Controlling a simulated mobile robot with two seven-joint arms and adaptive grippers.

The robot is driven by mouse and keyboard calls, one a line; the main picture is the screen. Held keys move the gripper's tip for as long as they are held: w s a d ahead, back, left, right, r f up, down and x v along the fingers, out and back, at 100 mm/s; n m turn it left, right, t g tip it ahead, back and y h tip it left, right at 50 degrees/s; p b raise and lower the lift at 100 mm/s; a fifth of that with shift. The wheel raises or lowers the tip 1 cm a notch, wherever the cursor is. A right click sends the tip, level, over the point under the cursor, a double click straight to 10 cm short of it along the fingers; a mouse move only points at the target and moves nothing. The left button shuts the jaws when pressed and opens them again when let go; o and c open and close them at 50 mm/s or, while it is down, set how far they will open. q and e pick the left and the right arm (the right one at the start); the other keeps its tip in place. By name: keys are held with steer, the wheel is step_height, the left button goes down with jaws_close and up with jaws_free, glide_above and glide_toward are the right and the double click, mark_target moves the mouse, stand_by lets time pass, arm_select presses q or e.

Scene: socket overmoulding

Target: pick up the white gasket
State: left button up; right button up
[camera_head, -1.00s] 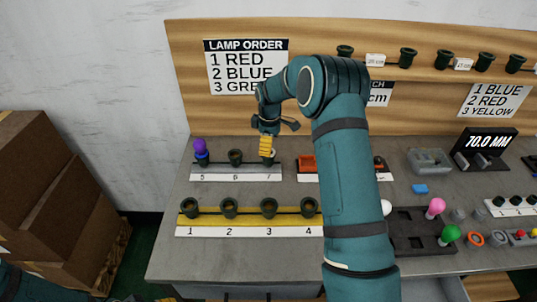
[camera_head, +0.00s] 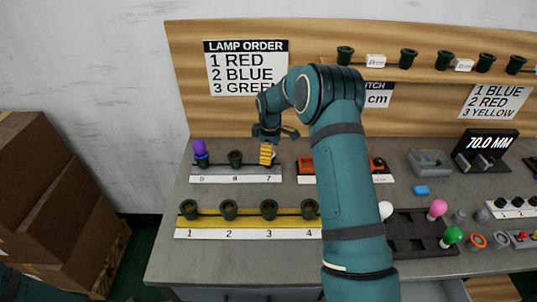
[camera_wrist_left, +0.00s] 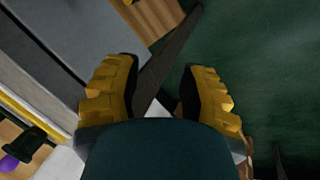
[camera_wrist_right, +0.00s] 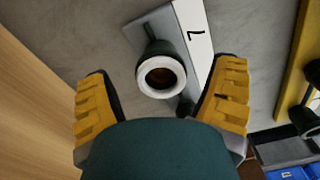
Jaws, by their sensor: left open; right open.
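The white gasket (camera_wrist_right: 161,77) shows in the right wrist view as a pale ring on the mouth of the dark green socket at position 7. In the head view the gasket (camera_head: 273,153) is mostly hidden behind my right gripper (camera_head: 267,155). My right gripper (camera_wrist_right: 162,105) is open above the socket, with its yellow fingers on either side of the ring and apart from it. My left gripper (camera_wrist_left: 165,95) is open and empty, off the table and over the dark green floor.
Sockets 5 and 6 stand left of the gripper, with a purple lamp (camera_head: 199,146) on 5. The yellow rack (camera_head: 250,221) with sockets 1 to 4 is in front. A dark tray (camera_head: 410,228) with lamps lies right. Cardboard boxes (camera_head: 60,200) stand left on the floor.

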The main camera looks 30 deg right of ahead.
steer(key=c, duration=0.9)
steer(key=shift+o, duration=0.2)
steer(key=shift+r, duration=0.1)
